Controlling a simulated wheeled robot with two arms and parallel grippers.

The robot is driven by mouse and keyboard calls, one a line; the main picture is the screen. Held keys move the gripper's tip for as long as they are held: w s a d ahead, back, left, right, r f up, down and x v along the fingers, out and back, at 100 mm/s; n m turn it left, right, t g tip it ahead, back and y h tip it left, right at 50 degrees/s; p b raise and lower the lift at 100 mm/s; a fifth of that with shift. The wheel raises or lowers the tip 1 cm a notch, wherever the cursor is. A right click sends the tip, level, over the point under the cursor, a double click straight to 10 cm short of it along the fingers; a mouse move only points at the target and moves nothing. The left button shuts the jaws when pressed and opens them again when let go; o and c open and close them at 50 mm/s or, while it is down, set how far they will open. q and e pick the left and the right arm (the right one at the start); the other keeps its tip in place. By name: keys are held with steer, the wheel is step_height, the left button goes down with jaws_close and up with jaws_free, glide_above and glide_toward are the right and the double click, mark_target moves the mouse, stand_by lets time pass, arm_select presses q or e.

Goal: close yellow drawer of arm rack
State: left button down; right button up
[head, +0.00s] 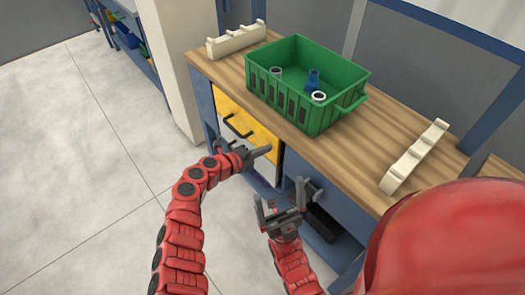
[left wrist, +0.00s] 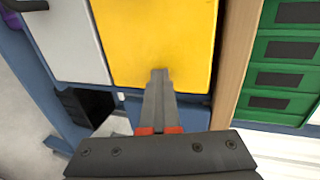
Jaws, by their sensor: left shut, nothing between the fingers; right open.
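The yellow drawer (head: 262,137) is at the top of the cabinet, just under the wooden worktop. Its front looks close to flush with the cabinet, but I cannot tell whether a gap is left. In the left wrist view the yellow front (left wrist: 155,35) fills the upper middle. My left gripper (head: 266,150) is shut and empty, at the right end of the yellow front. Its fingertips (left wrist: 159,73) overlap the front's edge in the left wrist view; contact is unclear. My right gripper (head: 277,209) is open and empty, lower down in front of the cabinet.
A white drawer front (left wrist: 68,40) with a dark handle (left wrist: 28,5) adjoins the yellow one. A green crate (head: 327,112) holding several small parts stands on the worktop (head: 375,145). Cream notched racks (head: 236,40) (head: 414,157) lie either side. The floor at left is clear.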

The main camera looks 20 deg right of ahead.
arm_select(q)
steer(key=shift+d+r, duration=0.1)
steer(key=shift+r, duration=0.15)
steer(key=f+p+v, duration=0.1)
steer(key=p+v, duration=0.1)
steer(key=v, duration=1.1)
steer(key=shift+a+f, duration=0.25)
steer(key=shift+a, duration=0.4)
steer(key=shift+s, duration=0.15)
